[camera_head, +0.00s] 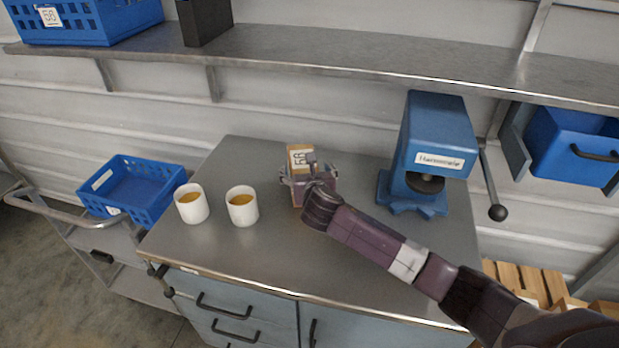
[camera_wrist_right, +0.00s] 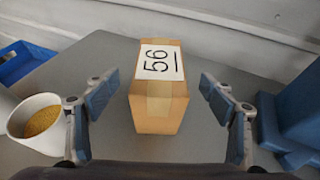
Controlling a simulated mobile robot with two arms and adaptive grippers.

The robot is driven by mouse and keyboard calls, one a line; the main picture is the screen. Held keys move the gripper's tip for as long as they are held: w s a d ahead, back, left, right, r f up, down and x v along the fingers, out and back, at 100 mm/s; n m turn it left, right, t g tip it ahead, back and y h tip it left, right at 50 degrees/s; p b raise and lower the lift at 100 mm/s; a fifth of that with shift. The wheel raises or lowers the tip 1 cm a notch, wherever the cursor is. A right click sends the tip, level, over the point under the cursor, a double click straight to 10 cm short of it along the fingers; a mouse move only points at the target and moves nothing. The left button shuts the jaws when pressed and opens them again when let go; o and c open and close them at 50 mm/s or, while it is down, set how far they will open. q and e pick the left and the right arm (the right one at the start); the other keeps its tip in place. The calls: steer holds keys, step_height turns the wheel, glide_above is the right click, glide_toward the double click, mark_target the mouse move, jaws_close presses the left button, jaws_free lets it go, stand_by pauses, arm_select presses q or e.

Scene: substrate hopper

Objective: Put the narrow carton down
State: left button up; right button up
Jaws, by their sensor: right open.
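The narrow carton (camera_head: 299,155) is a small brown box with a white label. It stands upright on the grey worktop (camera_head: 260,268), between the white cups and the blue press. In the right wrist view the carton (camera_wrist_right: 160,108) shows its label reading 56. My right gripper (camera_head: 308,178) is at the carton, partly hiding it in the head view. In the right wrist view its fingers (camera_wrist_right: 160,97) are spread, with a gap on each side of the carton. My left gripper is in neither view.
Two white cups (camera_head: 191,204) (camera_head: 242,206) with orange-brown contents stand left of the carton. A blue press (camera_head: 425,150) with a lever stands to the right. A blue crate (camera_head: 130,188) sits at the left. A metal shelf (camera_head: 330,64) runs above. The worktop's front is clear.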

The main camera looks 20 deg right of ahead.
steer(key=v, duration=0.8)
steer(key=shift+s+b, duration=0.3)
steer(key=shift+b, duration=0.05)
steer(key=shift+r, duration=0.15)
